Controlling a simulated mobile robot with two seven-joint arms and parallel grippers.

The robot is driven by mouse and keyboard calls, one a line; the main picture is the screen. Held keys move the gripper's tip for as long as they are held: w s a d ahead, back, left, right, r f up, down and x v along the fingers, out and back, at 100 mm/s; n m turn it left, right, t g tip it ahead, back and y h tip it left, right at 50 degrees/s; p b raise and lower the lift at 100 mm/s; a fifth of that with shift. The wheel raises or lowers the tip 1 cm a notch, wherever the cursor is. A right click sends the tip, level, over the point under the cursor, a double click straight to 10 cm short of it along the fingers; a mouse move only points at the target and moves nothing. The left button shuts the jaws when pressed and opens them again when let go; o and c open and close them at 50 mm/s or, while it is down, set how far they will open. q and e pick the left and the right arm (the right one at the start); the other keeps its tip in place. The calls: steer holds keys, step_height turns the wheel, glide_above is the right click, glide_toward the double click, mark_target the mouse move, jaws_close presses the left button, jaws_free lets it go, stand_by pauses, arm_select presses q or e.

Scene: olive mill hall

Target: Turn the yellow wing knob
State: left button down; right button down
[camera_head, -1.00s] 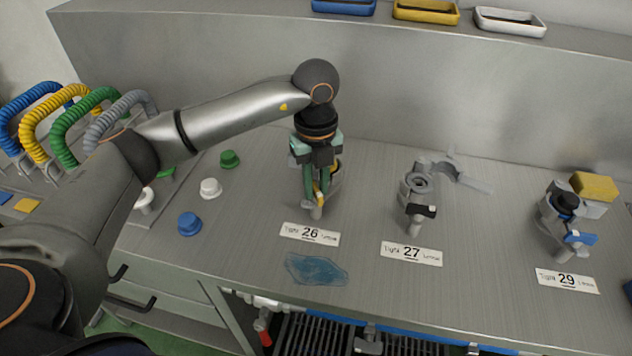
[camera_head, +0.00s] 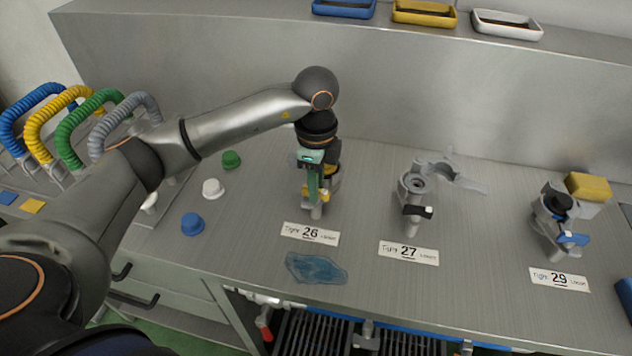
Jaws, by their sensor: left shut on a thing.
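The yellow wing knob (camera_head: 325,195) is on the fitting behind the label 26 (camera_head: 310,234). Only small yellow parts of it show, beside and below my fingers. My left gripper (camera_head: 316,190) points straight down over this fitting, its green fingers shut on the knob. The fingers and wrist hide most of the knob and of the fitting's body. A grey post (camera_head: 316,212) of the fitting shows below the fingers. My right gripper is not in view.
To the right stand fitting 27 with a black knob (camera_head: 418,211) and fitting 29 with a blue knob (camera_head: 573,238). Green (camera_head: 231,159), white (camera_head: 213,188) and blue (camera_head: 192,224) caps stand left of the gripper. A blue puddle (camera_head: 315,268) lies in front.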

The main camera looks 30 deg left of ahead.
arm_select(q)
steer(key=shift+w+r+n, duration=0.1)
steer(key=shift+r+n, duration=0.05)
steer(key=shift+n, duration=0.35)
steer(key=c, duration=0.9)
jaws_free()
step_height(320, 180, up, 12)
steer(key=shift+r+p, duration=0.15)
steer(key=shift+p, duration=0.15)
steer(key=shift+o, duration=0.3)
